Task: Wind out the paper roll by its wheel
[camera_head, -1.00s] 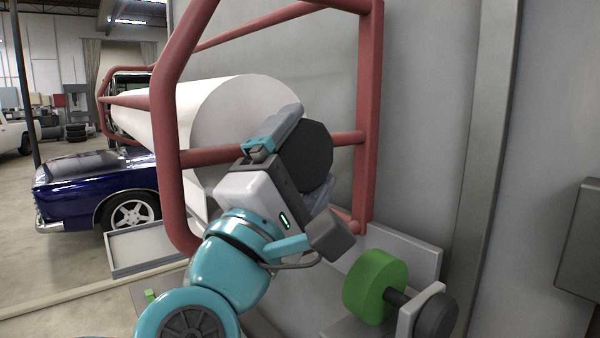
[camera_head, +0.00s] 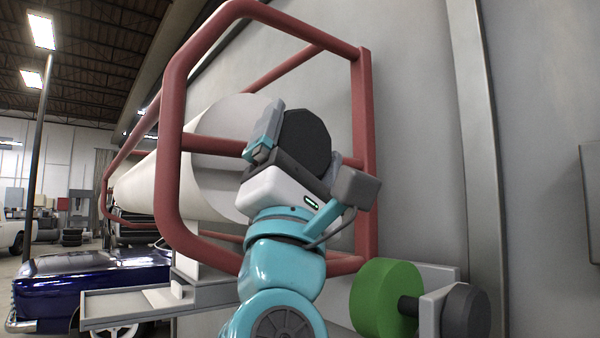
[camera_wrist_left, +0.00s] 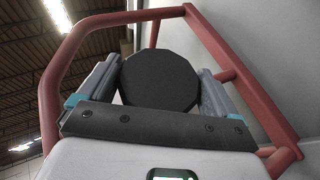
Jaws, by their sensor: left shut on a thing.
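The white paper roll (camera_head: 150,185) lies inside a red tube frame (camera_head: 172,120) on the grey wall. A dark many-sided wheel (camera_head: 307,140) sits at the roll's near end. My left gripper (camera_head: 290,140) is shut on the wheel, with one finger on each side of it. In the left wrist view the wheel (camera_wrist_left: 160,80) fills the space between the two fingers (camera_wrist_left: 158,88). The gripper hides part of the roll's end face. A white sheet of paper (camera_head: 187,255) hangs below the roll. My right gripper is not in view.
A green wheel (camera_head: 385,298) with a dark knob (camera_head: 465,310) is mounted on the wall at lower right. A grey tray (camera_head: 150,302) extends below the roll. A blue car (camera_head: 60,290) stands at left. The wall right of the frame is mostly bare.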

